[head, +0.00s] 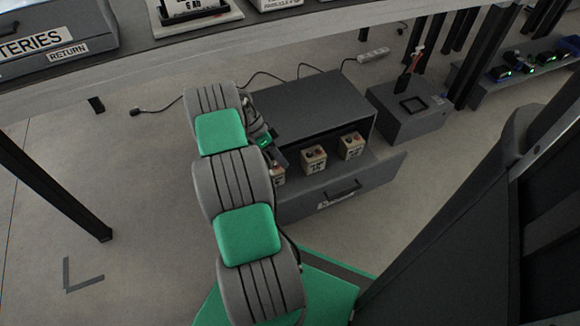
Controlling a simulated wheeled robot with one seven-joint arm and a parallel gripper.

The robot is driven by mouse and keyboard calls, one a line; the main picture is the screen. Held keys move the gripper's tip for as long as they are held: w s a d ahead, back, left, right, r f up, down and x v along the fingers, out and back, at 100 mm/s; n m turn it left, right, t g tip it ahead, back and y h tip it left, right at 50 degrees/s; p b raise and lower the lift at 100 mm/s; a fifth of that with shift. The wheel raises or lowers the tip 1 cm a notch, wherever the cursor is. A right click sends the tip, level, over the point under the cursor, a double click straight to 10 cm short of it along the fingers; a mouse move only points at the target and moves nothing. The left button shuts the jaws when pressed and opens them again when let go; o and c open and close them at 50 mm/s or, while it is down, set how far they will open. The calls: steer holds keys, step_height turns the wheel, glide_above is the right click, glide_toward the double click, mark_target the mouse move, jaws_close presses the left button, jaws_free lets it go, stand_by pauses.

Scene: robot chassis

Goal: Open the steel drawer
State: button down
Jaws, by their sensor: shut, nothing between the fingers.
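The dark grey steel drawer (376,182) stands pulled out of its cabinet (315,97) on the floor below the bench. Its front panel carries a dark bar handle (344,188) and a pale label, and faces toward me. My gripper (279,158) is at the drawer's left side, near the leftmost block and away from the handle. It looks shut and empty. My arm hides the left end of the drawer, and the fingertips show only in part.
A bench top (150,62) with a "BATTERIES" bin (50,42) crosses above. A dark box (408,110) stands right of the cabinet. A low rack (525,68) with green-lit items is at far right. Bench legs stand at both sides.

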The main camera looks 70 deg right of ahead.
steer(key=s+a+f+b, duration=0.2)
steer(key=s+f+b, duration=0.1)
steer(key=s+f, duration=0.3)
steer(key=shift+s+a+b, duration=0.35)
steer(key=shift+s+a, duration=0.05)
steer(key=shift+s, duration=0.45)
steer(key=s+a+p, duration=0.1)
steer(key=s+a, duration=0.2)
steer(key=shift+s, duration=0.15)
steer(key=shift+r+p, duration=0.1)
steer(key=shift+p, duration=0.2)
